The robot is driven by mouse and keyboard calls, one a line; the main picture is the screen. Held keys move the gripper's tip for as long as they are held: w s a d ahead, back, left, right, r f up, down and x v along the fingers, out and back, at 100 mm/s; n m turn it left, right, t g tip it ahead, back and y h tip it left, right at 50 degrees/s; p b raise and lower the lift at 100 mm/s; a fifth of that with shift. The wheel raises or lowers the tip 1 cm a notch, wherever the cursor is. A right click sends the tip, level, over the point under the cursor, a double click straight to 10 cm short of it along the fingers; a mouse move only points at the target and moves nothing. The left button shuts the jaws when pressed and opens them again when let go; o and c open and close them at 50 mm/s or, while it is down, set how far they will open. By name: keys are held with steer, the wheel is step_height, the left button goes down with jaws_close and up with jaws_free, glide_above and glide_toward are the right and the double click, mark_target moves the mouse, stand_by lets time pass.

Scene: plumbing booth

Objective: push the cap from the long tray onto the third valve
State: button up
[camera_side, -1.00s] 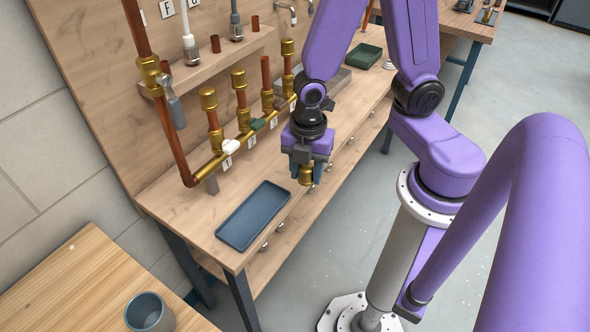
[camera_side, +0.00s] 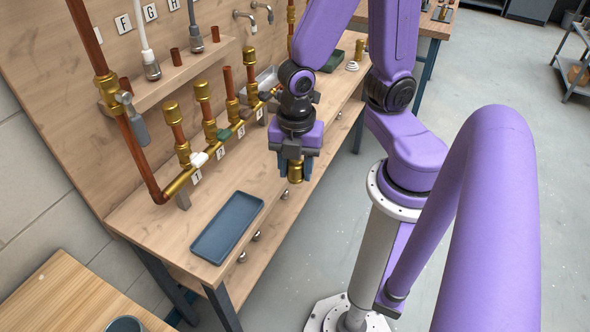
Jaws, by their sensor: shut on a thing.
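My gripper (camera_side: 295,165) is shut on a brass cap (camera_side: 295,173), whose lower part shows below the fingers. It holds the cap in the air over the bench's front side, apart from the pipes. The third valve (camera_side: 231,97) is an upright copper pipe with a bare top, behind the label 3. The first valve (camera_side: 172,110), second valve (camera_side: 202,91) and the farther one (camera_side: 249,56) have brass caps on top. The long blue tray (camera_side: 192,250) lies empty on the bench, left of and nearer than my gripper.
A brass manifold (camera_side: 181,181) with white and green handles runs along the bench (camera_side: 150,222). A shelf (camera_side: 185,70) with hoses is above it. Bench between blue tray and manifold is clear.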

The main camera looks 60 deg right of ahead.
steer(key=shift+r, duration=1.3)
steer(key=w+r, duration=0.3)
steer(key=w, duration=0.5)
step_height(320, 180, up, 13)
glide_above(227, 68)
steer(key=shift+d+f, duration=0.1)
steer(key=shift+f, duration=2.8)
steer(key=shift+f, duration=2.35)
